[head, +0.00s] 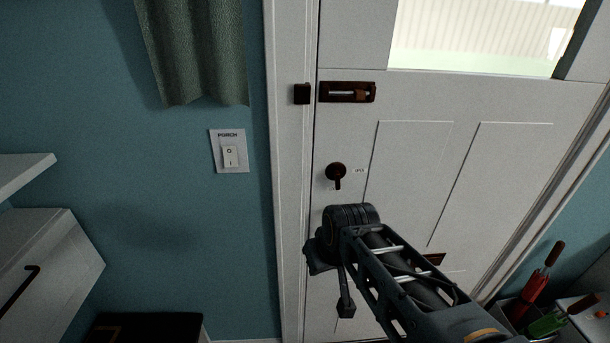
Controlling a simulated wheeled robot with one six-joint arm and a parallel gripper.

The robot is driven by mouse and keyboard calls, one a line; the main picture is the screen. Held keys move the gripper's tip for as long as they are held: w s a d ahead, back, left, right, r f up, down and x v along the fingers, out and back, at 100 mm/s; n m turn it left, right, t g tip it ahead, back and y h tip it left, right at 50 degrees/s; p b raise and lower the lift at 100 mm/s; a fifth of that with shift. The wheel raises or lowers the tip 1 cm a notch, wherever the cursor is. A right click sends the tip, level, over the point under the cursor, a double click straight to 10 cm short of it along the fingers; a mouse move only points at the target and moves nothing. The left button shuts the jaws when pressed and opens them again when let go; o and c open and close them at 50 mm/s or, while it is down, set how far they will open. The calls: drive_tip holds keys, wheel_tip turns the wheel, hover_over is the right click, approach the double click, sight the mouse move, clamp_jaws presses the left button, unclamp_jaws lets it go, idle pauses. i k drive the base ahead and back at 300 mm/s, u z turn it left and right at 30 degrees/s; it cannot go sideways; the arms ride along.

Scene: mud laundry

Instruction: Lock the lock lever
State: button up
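The lock lever (337,175) is a small dark lever on a round base, on the left part of the white door (408,100). Its handle points straight down. A small label sits to its right and another just below it; their words are too small to read surely. My arm reaches up from the bottom right, and its end, with my gripper (322,262), is below the lever and apart from it in the picture. The fingers are not clearly visible, so I cannot tell whether they are open or shut.
A slide bolt (347,92) is above the lever, its keeper (302,94) on the door frame. A porch switch (229,152) and a curtain (197,50) are left. A white drawer unit (45,270) stands lower left. A container with red and green-handled things (540,300) is lower right.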

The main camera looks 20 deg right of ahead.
sight(337, 175)
drive_tip(key=u, duration=2.4)
drive_tip(key=k, duration=0.45)
drive_tip(key=z, duration=0.55)
